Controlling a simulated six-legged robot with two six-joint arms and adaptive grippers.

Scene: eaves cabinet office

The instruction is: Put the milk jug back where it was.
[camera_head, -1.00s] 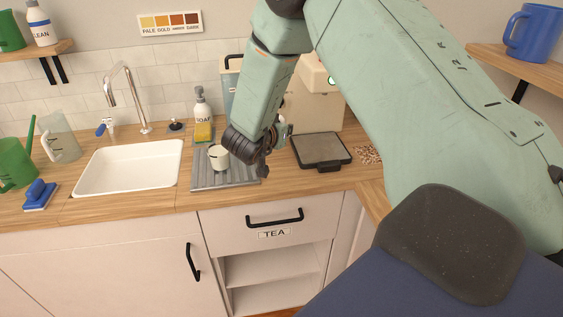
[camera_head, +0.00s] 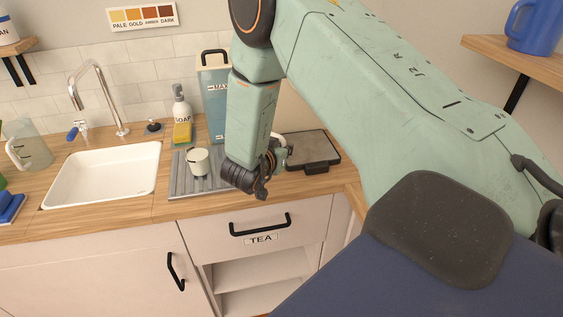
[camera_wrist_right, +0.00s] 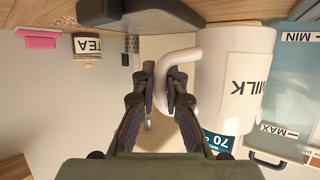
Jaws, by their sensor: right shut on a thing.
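The white milk jug (camera_wrist_right: 225,60) shows large in the right wrist view, upside down there, with its "MILK" label. My right gripper (camera_wrist_right: 166,88) is shut on the jug's curved handle. In the head view my right gripper (camera_head: 265,170) is over the counter, between the grey ribbed mat (camera_head: 180,187) and the dark flat tray (camera_head: 318,148). Most of the jug is hidden there behind my right arm; only a small white piece shows. I cannot tell whether the jug touches the counter. My left gripper is not in view.
A cream cup (camera_head: 197,161) stands on the ribbed mat. Behind are a soap bottle (camera_head: 181,108), a yellow sponge (camera_head: 182,133) and a blue tank (camera_head: 216,95). The white sink (camera_head: 102,176) is at left. A drawer marked TEA (camera_head: 262,225) is below the counter edge.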

